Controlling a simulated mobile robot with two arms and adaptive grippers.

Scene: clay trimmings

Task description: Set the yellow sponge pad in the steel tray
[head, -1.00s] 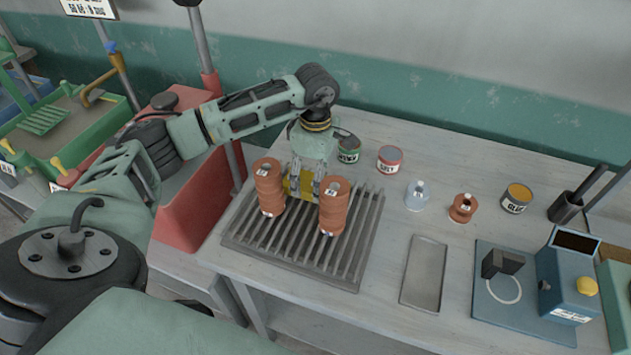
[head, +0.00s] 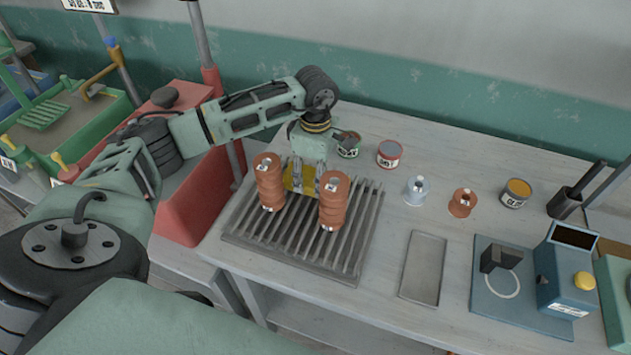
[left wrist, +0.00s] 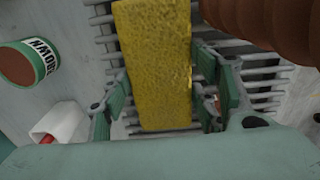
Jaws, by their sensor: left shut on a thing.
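The yellow sponge pad (head: 294,178) stands between two orange-brown ribbed spools at the slatted rack. It fills the upper middle of the left wrist view (left wrist: 155,65). My left gripper (head: 308,183) is shut on the sponge pad, with a finger on either side in the left wrist view (left wrist: 160,112). Whether the pad's lower end touches the slats cannot be told. The steel tray (head: 423,268) is a shallow, empty rectangle on the table, right of the rack. My right gripper is not in view.
The spools (head: 269,182) (head: 333,202) stand close on both sides of my left gripper on the slatted rack (head: 345,255). Cans and small spools line the back. A blue device (head: 565,275) stands right of the tray. Table between rack and tray is clear.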

